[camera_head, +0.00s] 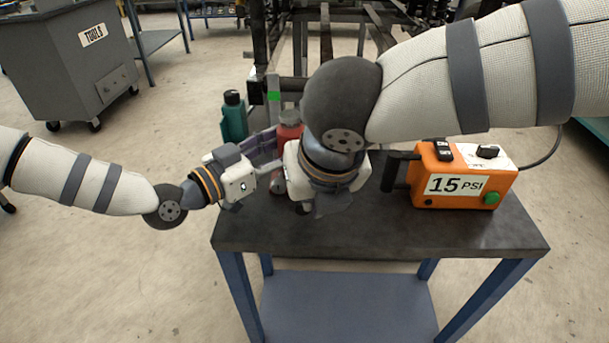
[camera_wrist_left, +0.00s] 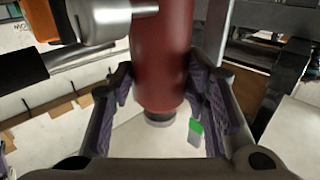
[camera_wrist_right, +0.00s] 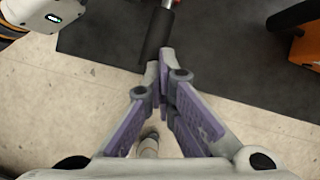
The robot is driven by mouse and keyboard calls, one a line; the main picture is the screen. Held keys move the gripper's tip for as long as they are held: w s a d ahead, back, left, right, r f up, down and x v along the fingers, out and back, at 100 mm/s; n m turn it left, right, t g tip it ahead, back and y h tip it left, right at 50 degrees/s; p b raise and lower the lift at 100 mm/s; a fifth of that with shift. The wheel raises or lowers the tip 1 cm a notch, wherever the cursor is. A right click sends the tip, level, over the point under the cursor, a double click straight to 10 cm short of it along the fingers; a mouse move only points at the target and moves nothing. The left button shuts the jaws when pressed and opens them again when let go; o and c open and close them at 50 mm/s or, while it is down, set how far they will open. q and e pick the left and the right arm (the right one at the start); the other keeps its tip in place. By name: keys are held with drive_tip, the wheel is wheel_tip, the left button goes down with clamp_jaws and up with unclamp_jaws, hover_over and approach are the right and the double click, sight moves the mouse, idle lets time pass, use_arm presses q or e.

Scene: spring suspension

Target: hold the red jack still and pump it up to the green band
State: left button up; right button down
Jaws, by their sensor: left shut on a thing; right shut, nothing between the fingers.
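The red jack (camera_head: 288,132) stands at the table's back edge; its red body also fills the middle of the left wrist view (camera_wrist_left: 162,60). My left gripper (camera_wrist_left: 166,95) has a finger on each side of the body and is shut on it. My right gripper (camera_wrist_right: 162,72) is shut and empty. Its fingertips are at the end of a dark lever grip (camera_wrist_right: 157,38); whether they touch it is unclear. In the head view my right arm hides these fingers and much of the jack. A green band (camera_head: 274,96) shows on an upright behind the jack; a green patch shows in the left wrist view (camera_wrist_left: 195,127).
An orange box (camera_head: 460,180) reading 15 PSI stands on the table (camera_head: 380,232), right of my right arm. A green bottle-like object (camera_head: 233,118) is left of the jack. A metal frame (camera_head: 300,50) rises behind. The table's front is clear.

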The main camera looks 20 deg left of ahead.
drive_tip(key=shift+s, duration=0.3)
drive_tip(key=v, duration=1.2)
drive_tip(key=shift+d, duration=0.2)
